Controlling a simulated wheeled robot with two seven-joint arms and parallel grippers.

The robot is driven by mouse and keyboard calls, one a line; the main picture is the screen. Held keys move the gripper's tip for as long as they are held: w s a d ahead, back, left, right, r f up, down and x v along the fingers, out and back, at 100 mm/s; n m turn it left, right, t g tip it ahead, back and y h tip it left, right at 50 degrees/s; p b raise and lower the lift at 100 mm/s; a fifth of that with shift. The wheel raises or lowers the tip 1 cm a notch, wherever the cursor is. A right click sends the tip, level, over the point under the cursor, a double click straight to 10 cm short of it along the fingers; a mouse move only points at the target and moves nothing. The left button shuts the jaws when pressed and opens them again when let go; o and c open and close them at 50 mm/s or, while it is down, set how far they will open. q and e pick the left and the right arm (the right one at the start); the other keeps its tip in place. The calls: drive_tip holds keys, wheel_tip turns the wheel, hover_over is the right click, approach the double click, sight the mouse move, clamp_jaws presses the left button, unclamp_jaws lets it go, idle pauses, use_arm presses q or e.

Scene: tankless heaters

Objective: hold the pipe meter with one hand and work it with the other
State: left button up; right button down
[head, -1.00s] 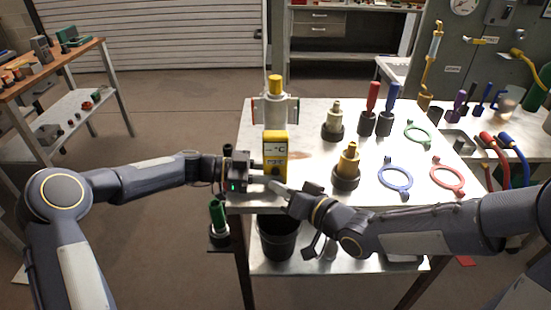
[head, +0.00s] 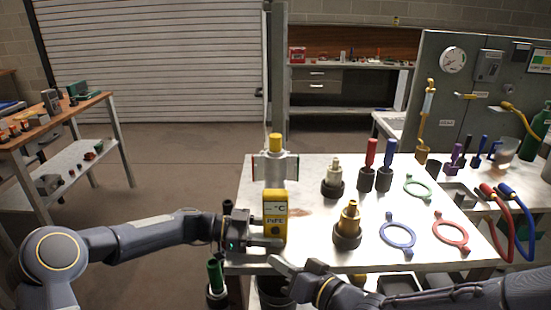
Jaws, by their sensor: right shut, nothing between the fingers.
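The yellow pipe meter (head: 275,208) stands upright near the front left of the steel table, with a "°C" display on its upper face and a dark round button below. My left gripper (head: 268,232) reaches it from the left, its fingers at the meter's lower body, and appears shut on it. The far finger is partly hidden by the meter. My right gripper (head: 280,264) is below and in front of the meter, at the table's front edge. It is shut, empty and apart from the meter.
Behind the meter stands a white fitting with a yellow cap (head: 275,162). To the right are a brass fitting (head: 347,228), blue ring (head: 385,232), red ring (head: 437,236) and green ring (head: 410,192). A dark bin (head: 275,292) sits below the table edge.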

use_arm(q)
drive_tip(key=shift+o, duration=0.3)
drive_tip(key=shift+a, duration=0.1)
